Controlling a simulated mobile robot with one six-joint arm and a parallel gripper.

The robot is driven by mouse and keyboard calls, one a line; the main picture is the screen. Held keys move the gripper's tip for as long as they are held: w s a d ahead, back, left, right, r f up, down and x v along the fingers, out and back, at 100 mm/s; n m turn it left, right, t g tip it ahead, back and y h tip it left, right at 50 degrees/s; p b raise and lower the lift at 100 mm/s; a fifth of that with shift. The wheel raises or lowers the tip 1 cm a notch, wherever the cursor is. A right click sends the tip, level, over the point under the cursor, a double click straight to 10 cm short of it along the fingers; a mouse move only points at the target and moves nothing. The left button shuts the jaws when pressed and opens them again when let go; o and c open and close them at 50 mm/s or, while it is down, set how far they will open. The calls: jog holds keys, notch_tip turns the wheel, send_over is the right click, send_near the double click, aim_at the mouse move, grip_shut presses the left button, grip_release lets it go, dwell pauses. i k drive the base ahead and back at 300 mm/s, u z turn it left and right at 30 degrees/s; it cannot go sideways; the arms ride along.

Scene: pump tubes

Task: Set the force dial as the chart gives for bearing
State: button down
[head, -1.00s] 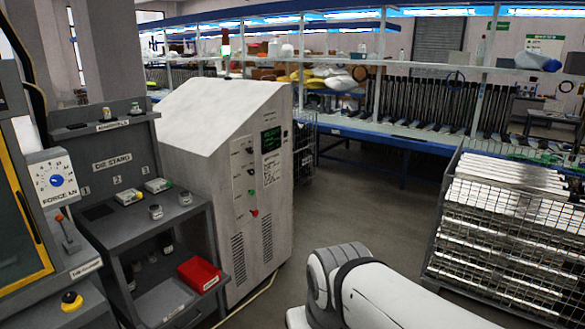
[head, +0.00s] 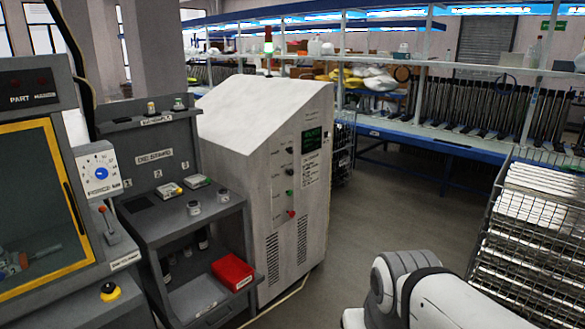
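The force dial (head: 101,173) is a blue knob on a white plate marked with a ring of dots, on the machine at the left. Its lettering below is blurred, and the pointer's setting is too small to read. No sheet that I can tell is the chart is legible; a small panel with white text (head: 311,169) is on the grey cabinet. My arm (head: 430,290) shows at the bottom right, but my gripper is out of view.
A yellow-framed window (head: 72,250), a lever (head: 105,221) and a yellow-based button (head: 110,291) are around the dial. The die stand (head: 134,223) holds small parts and a red bin (head: 232,271). The grey cabinet (head: 235,110) and wire crate (head: 480,245) flank open floor (head: 375,215).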

aim_at(101, 173)
jog(key=i, duration=0.85)
jog(key=z, duration=0.1)
jog(key=k, duration=1.05)
jog(key=u, duration=1.05)
jog(key=i, duration=1.45)
jog(key=z, duration=0.05)
